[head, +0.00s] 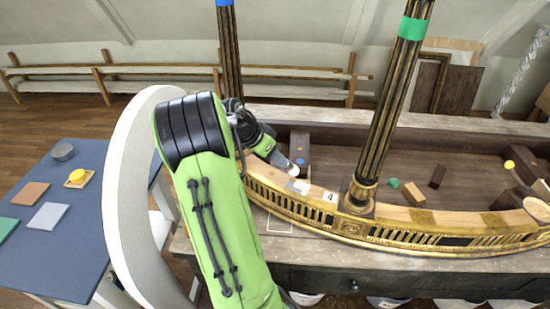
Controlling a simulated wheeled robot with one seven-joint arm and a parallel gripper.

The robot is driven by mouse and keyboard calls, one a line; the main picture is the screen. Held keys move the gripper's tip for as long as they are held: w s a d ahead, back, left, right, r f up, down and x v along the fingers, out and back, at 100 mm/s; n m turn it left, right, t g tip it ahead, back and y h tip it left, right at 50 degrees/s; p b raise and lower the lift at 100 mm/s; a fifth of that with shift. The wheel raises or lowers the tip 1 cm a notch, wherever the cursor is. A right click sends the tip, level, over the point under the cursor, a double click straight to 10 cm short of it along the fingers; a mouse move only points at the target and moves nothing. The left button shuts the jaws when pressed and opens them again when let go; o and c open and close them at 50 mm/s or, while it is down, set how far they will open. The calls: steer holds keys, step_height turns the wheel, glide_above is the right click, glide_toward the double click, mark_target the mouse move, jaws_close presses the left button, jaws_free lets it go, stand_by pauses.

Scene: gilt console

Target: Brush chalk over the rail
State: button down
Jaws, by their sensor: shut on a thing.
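The curved gilt rail (400,217) with its pierced gallery and pale wooden top runs along the front of the console. My gripper (297,172) is over the left part of the rail, near its top surface. It is shut on a small pale thing, mostly hidden by the fingers, so I cannot tell its shape. A whitish patch (298,186) lies on the rail top just below the fingertips. I cannot tell whether the held thing touches the rail.
A green-banded column (384,110) rises from the rail right of my gripper; a blue-banded column (230,50) stands behind my arm. Loose blocks (414,194) lie in the console recess.

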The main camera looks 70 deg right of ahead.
steer(key=shift+s+r+p, duration=0.1)
steer(key=shift+r+p, duration=1)
steer(key=shift+r, duration=0.8)
